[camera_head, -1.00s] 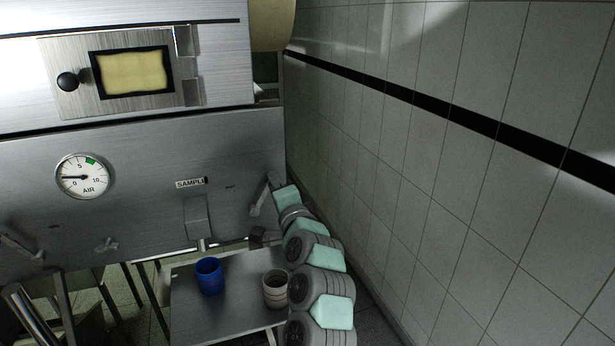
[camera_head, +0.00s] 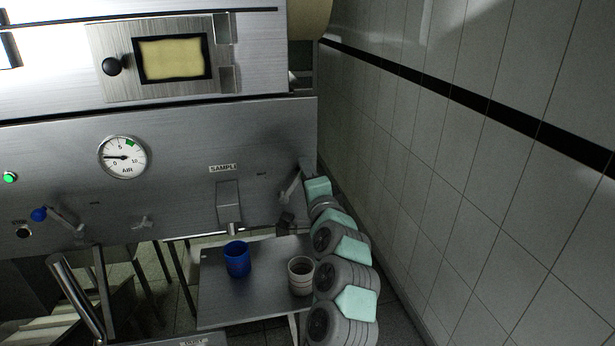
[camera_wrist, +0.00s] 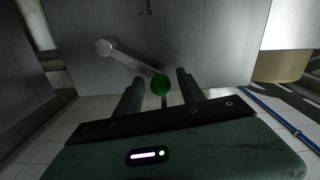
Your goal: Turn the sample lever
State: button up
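The sample lever (camera_head: 291,186) is a grey metal bar on the steel machine front, right of the SAMPLE label (camera_head: 223,168) and spout (camera_head: 229,205). It slants down to the left in the head view. In the wrist view the lever (camera_wrist: 132,60) runs from a round pivot to a green knob (camera_wrist: 160,85). My gripper (camera_wrist: 160,77) is open, with one dark finger on each side of the knob; contact cannot be told. In the head view my gripper (camera_head: 287,217) is a small dark shape at the lever's lower end, and the knob is hidden.
A blue cup (camera_head: 237,259) and a pale banded cup (camera_head: 301,276) stand on a metal table (camera_head: 225,305) below. A blue-knobbed lever (camera_head: 62,217) is at the left. The tiled wall (camera_head: 470,200) is close on the right of my arm.

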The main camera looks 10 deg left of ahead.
jog(key=shift+d, duration=0.1)
jog(key=shift+s+d+f, duration=0.1)
jog(key=shift+s+d, duration=0.05)
jog(key=shift+s, duration=0.2)
jog(key=b+v, duration=0.3)
jog(key=v, duration=0.7)
